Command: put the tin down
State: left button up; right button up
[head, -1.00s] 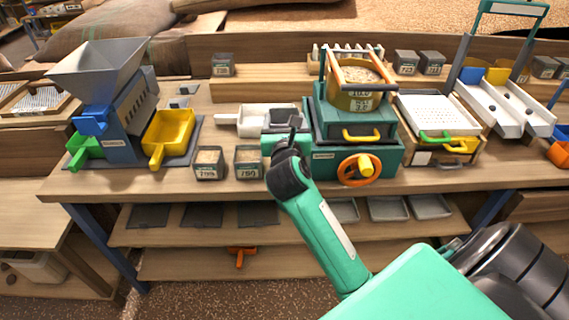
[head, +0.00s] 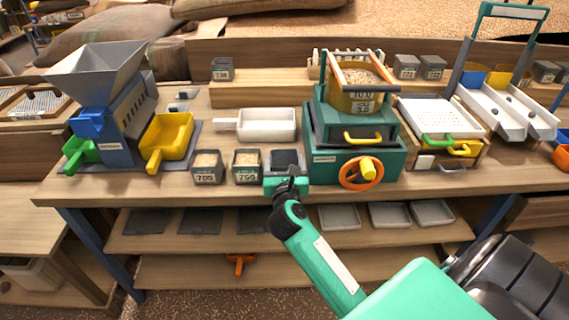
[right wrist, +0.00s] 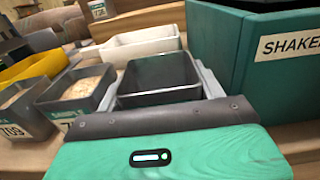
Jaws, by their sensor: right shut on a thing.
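My right gripper (head: 287,180) is at the front of the bench. It is shut on a dark grey square tin (head: 286,158), which is upright and looks empty. In the right wrist view the tin (right wrist: 160,75) sits between the two grey fingers. It stands just right of the tin marked 750 (head: 247,165) and left of the green shaker machine (head: 345,155). Whether its bottom touches the bench top I cannot tell. My left gripper is not in view.
The tin marked 709 (head: 207,167) and the 750 tin hold light grain. A white scoop tray (head: 267,124) lies behind the held tin. An orange handwheel (head: 358,174) sticks out at right. The bench's front edge (head: 160,190) is close.

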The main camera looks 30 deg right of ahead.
jog(key=o, duration=0.9)
jog(key=shift+f, duration=0.1)
